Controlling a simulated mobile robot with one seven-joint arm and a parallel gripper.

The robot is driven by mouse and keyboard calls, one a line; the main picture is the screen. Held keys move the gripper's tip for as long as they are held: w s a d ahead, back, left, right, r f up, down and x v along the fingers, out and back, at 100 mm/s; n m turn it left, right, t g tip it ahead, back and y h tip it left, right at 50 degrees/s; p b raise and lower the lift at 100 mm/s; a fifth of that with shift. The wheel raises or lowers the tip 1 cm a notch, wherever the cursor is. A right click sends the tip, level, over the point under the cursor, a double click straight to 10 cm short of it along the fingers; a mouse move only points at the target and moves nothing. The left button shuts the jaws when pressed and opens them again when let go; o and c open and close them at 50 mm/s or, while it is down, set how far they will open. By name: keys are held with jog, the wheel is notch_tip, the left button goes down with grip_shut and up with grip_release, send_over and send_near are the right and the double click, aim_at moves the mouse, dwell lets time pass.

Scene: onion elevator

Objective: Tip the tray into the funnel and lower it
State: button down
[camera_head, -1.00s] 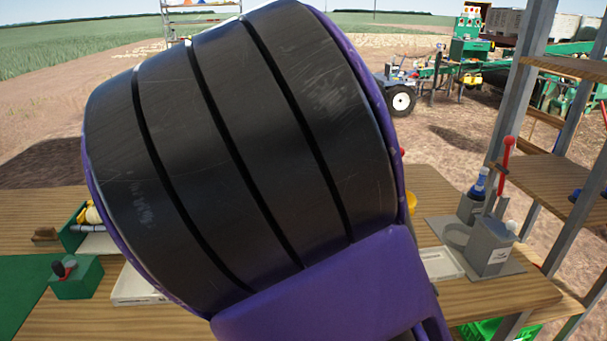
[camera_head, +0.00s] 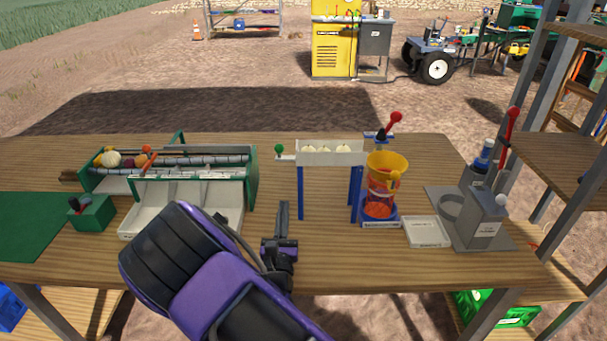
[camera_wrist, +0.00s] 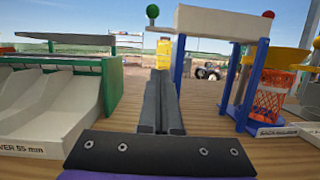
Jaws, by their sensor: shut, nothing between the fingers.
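The white tray (camera_head: 330,153) rests level on blue posts in the middle of the table, with several pale onions in it. It also shows in the wrist view (camera_wrist: 215,22). A green ball knob (camera_head: 279,149) sits on its left end. The yellow-orange funnel (camera_head: 386,165) stands at the tray's right end, above an orange net bag (camera_head: 378,208) on a blue base. A red-knobbed lever (camera_head: 390,124) rises behind the funnel. My gripper (camera_head: 283,207) is shut and empty, in front and left of the tray, below its level. In the wrist view my fingers (camera_wrist: 161,85) lie together, pointing toward the posts' left side.
A green-framed sorter (camera_head: 252,185) with white chutes stands on the left, near my arm. A white shallow box (camera_head: 427,232) and a grey lever press (camera_head: 480,220) stand on the right.

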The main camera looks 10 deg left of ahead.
jog(key=w+a+r+y, duration=0.1)
jog(key=w+a+r, duration=0.1)
jog(key=w+r, duration=0.3)
jog(key=w, duration=0.3)
jog(key=shift+w+a+n, duration=0.3)
jog(key=shift+n, duration=0.1)
jog(key=shift+a+r, duration=0.1)
jog(key=shift+r, duration=0.05)
dwell(0.3)
